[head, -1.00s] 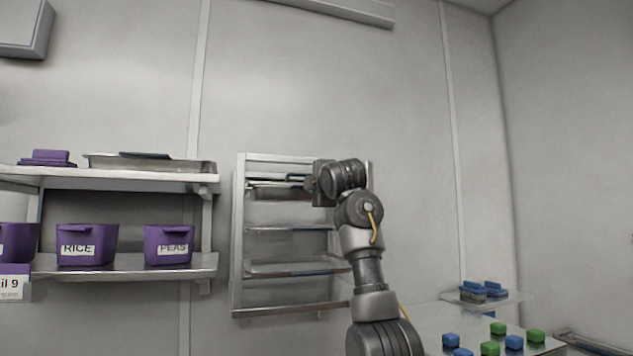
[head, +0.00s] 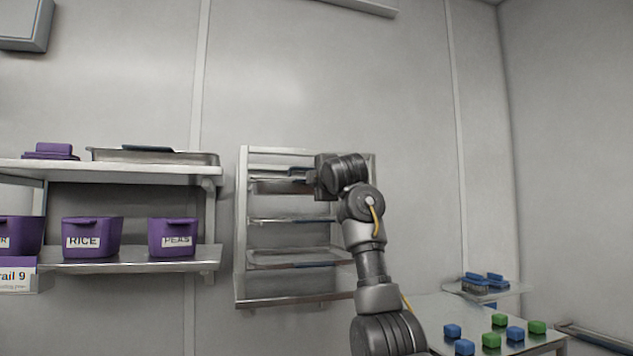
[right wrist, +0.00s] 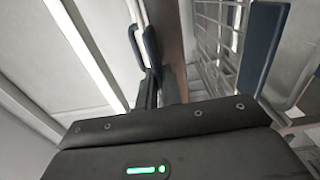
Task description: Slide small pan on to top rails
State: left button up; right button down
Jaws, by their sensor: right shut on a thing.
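The small metal pan (head: 282,187) is at the top level of the wall rack (head: 240,225), roughly level. Its dark blue handle (head: 298,172) faces my right gripper (head: 309,177), which is shut on it. In the right wrist view, the fingers (right wrist: 155,88) close around a dark blue handle (right wrist: 150,45). My arm covers the right part of the pan and rack, so I cannot tell whether both pan edges rest on the rails. My left gripper is in neither view.
Lower rack levels hold other trays (head: 295,258). At left, shelves (head: 130,176) carry a large pan (head: 155,156) and purple bins (head: 92,238). At lower right, a table (head: 425,312) holds several blue and green blocks (head: 500,320). The wall between shelves and rack is clear.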

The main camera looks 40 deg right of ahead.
jog(key=shift+s+r, duration=0.1)
jog(key=shift+r, duration=0.1)
jog(key=c, duration=1.7)
grip_release()
jog(key=shift+o, duration=1.1)
jog(key=shift+s+a, duration=0.15)
jog(key=shift+o, duration=0.7)
jog(key=shift+f, duration=0.3)
jog(key=o, duration=0.3)
jog(key=shift+w, duration=0.25)
jog(key=shift+s+r, duration=0.1)
jog(key=shift+s, duration=0.1)
